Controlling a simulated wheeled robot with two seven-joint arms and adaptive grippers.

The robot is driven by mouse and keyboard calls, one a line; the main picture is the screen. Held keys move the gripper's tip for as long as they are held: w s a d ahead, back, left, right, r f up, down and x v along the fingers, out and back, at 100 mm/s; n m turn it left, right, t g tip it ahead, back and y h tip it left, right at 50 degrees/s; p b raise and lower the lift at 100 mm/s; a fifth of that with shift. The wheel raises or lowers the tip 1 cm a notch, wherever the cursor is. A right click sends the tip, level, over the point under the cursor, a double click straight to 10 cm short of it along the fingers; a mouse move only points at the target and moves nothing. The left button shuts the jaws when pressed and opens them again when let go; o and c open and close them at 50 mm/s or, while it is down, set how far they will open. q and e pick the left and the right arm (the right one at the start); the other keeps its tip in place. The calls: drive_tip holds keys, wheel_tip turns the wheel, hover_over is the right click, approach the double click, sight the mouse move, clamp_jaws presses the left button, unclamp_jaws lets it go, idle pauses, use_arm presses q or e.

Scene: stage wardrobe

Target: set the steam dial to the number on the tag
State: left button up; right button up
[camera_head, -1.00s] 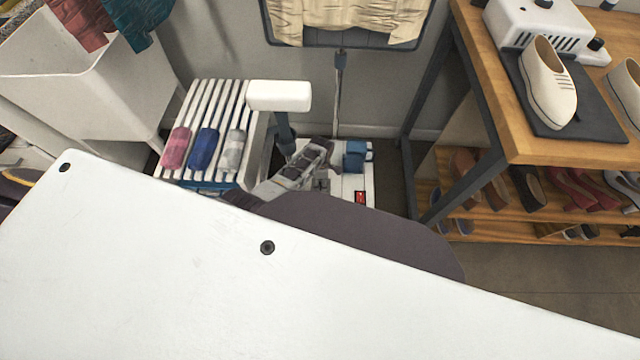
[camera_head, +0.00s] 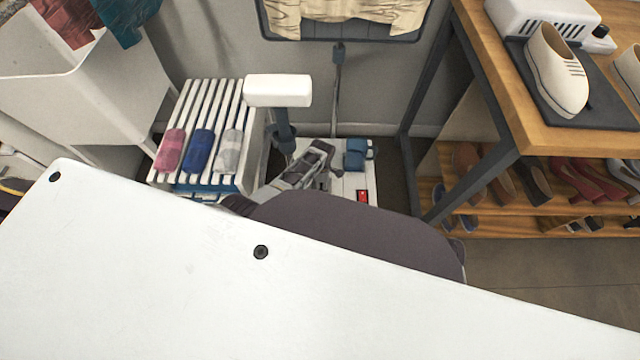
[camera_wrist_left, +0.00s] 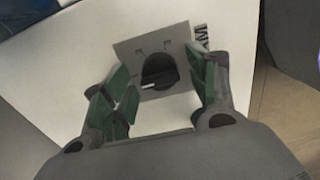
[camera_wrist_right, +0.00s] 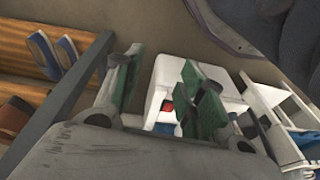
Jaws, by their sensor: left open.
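The steam dial (camera_wrist_left: 160,70) is a black knob with a white pointer mark, on a grey square plate (camera_wrist_left: 133,52) with small marks too blurred to read. The pointer faces left in the left wrist view. My left gripper (camera_wrist_left: 158,82) is open, its green-padded fingers on either side of the knob; I cannot tell if they touch it. In the head view a grey gripper (camera_head: 312,168) is over the white steamer base (camera_head: 355,185), hiding the dial. My right gripper (camera_wrist_right: 160,78) has its fingers apart and empty, facing the base from a distance. I see no readable tag.
A red switch (camera_head: 362,196) and a blue part (camera_head: 355,153) are on the base. A slatted white bench (camera_head: 200,105) with rolled cloths stands at left. At right, a wooden table (camera_head: 490,65) bears a shoe (camera_head: 555,72), with a shoe rack (camera_head: 470,230) below.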

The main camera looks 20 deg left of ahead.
use_arm(q)
drive_tip(key=shift+f, duration=0.15)
use_arm(e)
drive_tip(key=shift+a+r, duration=0.15)
drive_tip(key=shift+r, duration=0.25)
use_arm(q)
drive_tip(key=c, duration=1.1)
drive_tip(key=shift+o, duration=0.2)
